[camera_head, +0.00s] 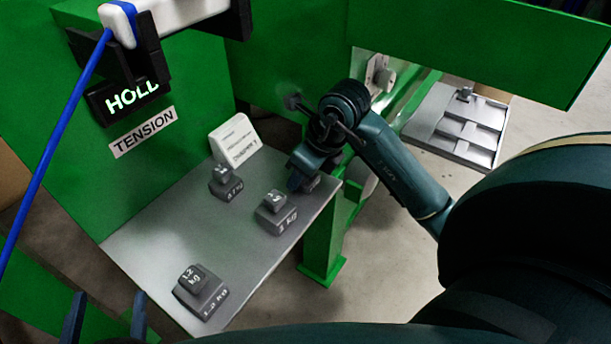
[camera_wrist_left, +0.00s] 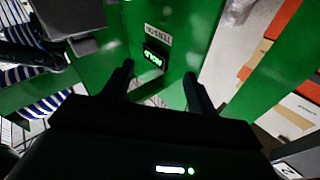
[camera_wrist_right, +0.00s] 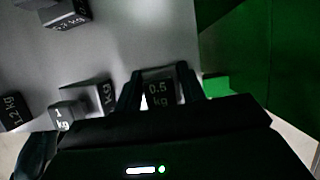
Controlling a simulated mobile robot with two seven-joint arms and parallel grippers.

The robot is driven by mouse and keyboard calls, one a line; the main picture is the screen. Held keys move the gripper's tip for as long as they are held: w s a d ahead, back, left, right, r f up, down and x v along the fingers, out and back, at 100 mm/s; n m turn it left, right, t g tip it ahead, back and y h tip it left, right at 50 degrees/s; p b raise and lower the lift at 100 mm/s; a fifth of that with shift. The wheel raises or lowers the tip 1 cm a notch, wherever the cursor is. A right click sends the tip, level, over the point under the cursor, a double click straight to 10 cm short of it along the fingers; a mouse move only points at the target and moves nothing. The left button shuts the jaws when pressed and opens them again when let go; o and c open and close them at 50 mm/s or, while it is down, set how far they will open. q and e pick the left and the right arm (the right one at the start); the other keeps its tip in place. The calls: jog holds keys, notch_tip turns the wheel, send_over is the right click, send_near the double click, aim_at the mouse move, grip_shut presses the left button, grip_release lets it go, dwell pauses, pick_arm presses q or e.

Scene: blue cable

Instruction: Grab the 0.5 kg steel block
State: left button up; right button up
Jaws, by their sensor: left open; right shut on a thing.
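The steel block marked 0.5 kg (camera_wrist_right: 161,87) is between the fingers of my right gripper (camera_wrist_right: 158,84) in the right wrist view. That gripper is shut on it at its sides. In the head view my right gripper (camera_head: 300,182) is at the right end of the grey shelf (camera_head: 150,235) and mostly hides the block. I cannot tell whether the block still touches the shelf. My left gripper (camera_head: 105,312) is open and empty at the lower left of the head view. Its spread fingers also show in the left wrist view (camera_wrist_left: 158,85).
Other weights stand on the shelf: a 1.2 kg block (camera_head: 200,292), a 1 kg block (camera_head: 276,215) and another block (camera_head: 225,185). A white sign (camera_head: 235,140) stands behind them. A blue cable (camera_head: 55,140) runs down at left. A compartmented tray (camera_head: 455,125) is at right.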

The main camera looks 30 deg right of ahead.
grip_shut()
